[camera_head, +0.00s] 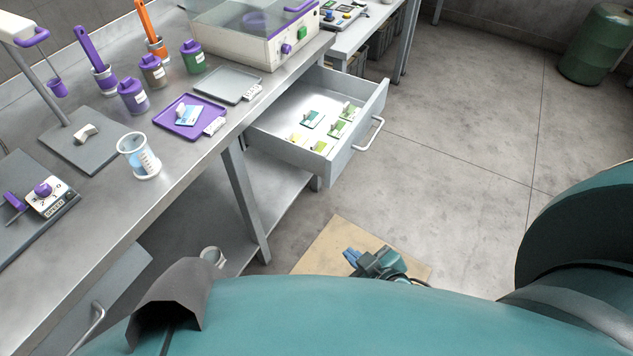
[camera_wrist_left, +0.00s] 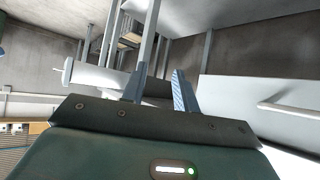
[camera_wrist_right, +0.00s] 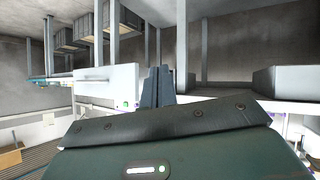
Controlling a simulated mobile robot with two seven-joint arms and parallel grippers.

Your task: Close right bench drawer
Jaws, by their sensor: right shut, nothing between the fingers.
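The right bench drawer (camera_head: 345,155) is pulled out from under the bench in the head view. Its front, with a bar handle (camera_head: 369,134), faces right, and several small green and yellow pieces lie inside. My right gripper (camera_head: 352,256) is below and in front of the drawer, apart from it, with its fingers together and empty. In the right wrist view its closed fingers (camera_wrist_right: 157,87) stand beside a pale drawer-like box (camera_wrist_right: 108,87). My left gripper (camera_wrist_left: 161,84) shows in the left wrist view with its fingers apart and nothing visible between them; its fingers are hidden in the head view.
The bench top (camera_head: 180,165) holds a beaker (camera_head: 138,156), a purple tray (camera_head: 189,117), a grey tray (camera_head: 228,84) and a clear-lidded machine (camera_head: 254,32). Another drawer handle (camera_head: 88,328) is at lower left. A tan mat (camera_head: 322,247) lies on the floor. Floor right of the drawer is clear.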

